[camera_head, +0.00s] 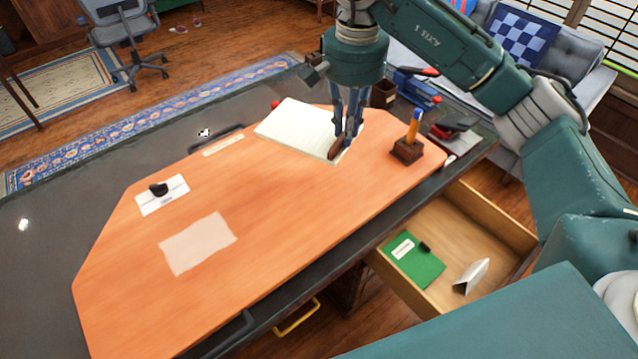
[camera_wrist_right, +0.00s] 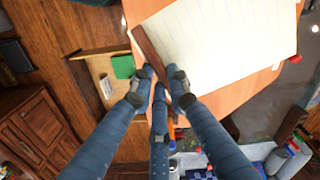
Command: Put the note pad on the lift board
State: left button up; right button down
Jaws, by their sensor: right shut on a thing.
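The note pad (camera_head: 293,129) is a cream pad with a dark brown binding strip at one end. It shows over the far part of the orange wood board (camera_head: 240,190) on the desk, which seems to be the lift board. My right gripper (camera_head: 346,138) points down at the pad's right end and is shut on the brown strip. In the right wrist view the lined pad (camera_wrist_right: 215,38) extends to the right of the fingertips (camera_wrist_right: 162,88). I cannot tell whether the pad touches the board. My left gripper is out of view.
A pen holder (camera_head: 406,150) stands right of the gripper. A card with a black clip (camera_head: 160,196) and a pale sheet (camera_head: 199,243) lie on the board's left half. An open drawer (camera_head: 468,240) holds a green folder (camera_head: 414,262). The board's middle is clear.

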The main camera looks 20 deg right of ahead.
jog(key=f+p, duration=0.4)
jog(key=f, duration=1.1)
jog(key=shift+w, duration=0.2)
notch_tip(320, 180, down, 4)
jog(key=shift+r+p, duration=0.25)
jog(key=shift+p, duration=0.25)
jog(key=shift+f, duration=0.3)
jog(key=c, duration=2.1)
grip_release()
jog(key=shift+f, duration=0.15)
jog(key=o, duration=0.4)
